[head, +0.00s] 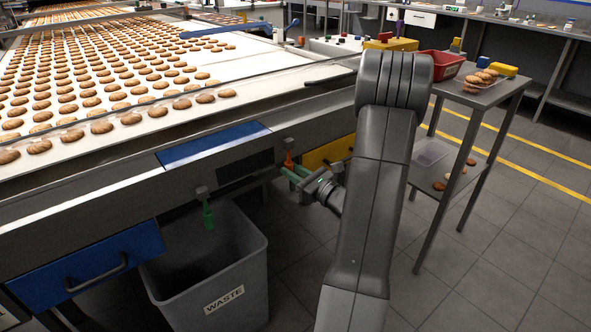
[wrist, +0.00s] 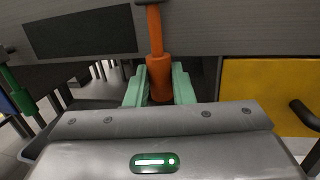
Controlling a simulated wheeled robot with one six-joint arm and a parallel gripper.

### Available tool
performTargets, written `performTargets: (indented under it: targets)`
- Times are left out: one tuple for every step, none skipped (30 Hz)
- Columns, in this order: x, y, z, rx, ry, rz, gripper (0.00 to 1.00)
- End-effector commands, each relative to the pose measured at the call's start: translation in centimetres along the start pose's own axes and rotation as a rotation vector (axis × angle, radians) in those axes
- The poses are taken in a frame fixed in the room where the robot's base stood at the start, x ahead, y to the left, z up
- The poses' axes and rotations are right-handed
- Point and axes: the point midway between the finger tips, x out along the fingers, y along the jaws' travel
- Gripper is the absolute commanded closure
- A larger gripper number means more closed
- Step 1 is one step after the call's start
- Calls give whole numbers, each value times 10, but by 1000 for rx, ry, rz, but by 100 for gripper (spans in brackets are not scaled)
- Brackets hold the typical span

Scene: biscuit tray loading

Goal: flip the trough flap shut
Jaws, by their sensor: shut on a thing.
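My gripper (head: 297,176) is at the side of the biscuit conveyor. Its pale green fingers are shut on an orange handle (head: 289,158). In the wrist view, the gripper (wrist: 159,88) has one finger on each side of the thick lower part of the orange handle (wrist: 155,35), which hangs down upright. A blue panel (head: 215,143) lies along the conveyor's edge, above a dark rectangular panel (head: 245,166), which also shows in the wrist view (wrist: 80,33). I cannot tell for sure which part is the trough flap.
A green handle (head: 208,213) hangs to the left, above a grey waste bin (head: 256,262). A blue drawer (head: 88,270) is at lower left. A yellow panel (head: 327,152) is just right of my gripper. A metal table (head: 490,97) stands at right. Floor between is open.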

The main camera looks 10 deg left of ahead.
Motion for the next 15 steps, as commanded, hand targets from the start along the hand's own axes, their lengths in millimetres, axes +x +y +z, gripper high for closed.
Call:
performTargets:
  targets:
    - [0,2,-1,3,1,3,100]
    - [0,2,-1,3,0,4,75]
    - [0,2,-1,3,0,4,67]
    - [0,1,-1,2,0,4,61]
    - [0,1,-1,2,0,3,57]
    - [0,1,-1,1,0,3,57]
    - [0,1,-1,1,1,3,57]
    - [0,1,-1,1,1,3,57]
    - [0,1,-1,1,1,3,57]
    - [0,1,0,0,1,3,57]
    - [0,1,0,0,1,3,57]
    - [0,1,0,0,1,2,57]
    - [-1,1,0,0,1,2,57]
    - [-1,0,0,0,1,2,57]
    - [-3,0,0,-1,1,1,57]
